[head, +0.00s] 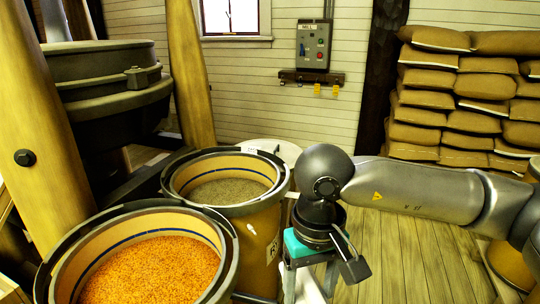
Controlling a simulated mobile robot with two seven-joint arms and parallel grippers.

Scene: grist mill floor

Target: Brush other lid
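My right arm comes in from the right and bends down in front of the right-hand drum. My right gripper (350,262) is low in the picture, by a small stand; its fingertips do not show clearly. A teal piece (295,243) sits at the stand's top, partly behind my wrist; I cannot tell what it is. A pale round surface, perhaps a lid (273,147), shows behind the right-hand drum. No brush can be made out. My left gripper is not in view.
An open drum of orange grain (150,270) stands front left. An open drum of grey-brown grain (228,191) stands behind it. A dark mill housing (110,90) and wooden posts are at left. Stacked sacks (465,90) are back right. Plank floor (415,260) is clear at right.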

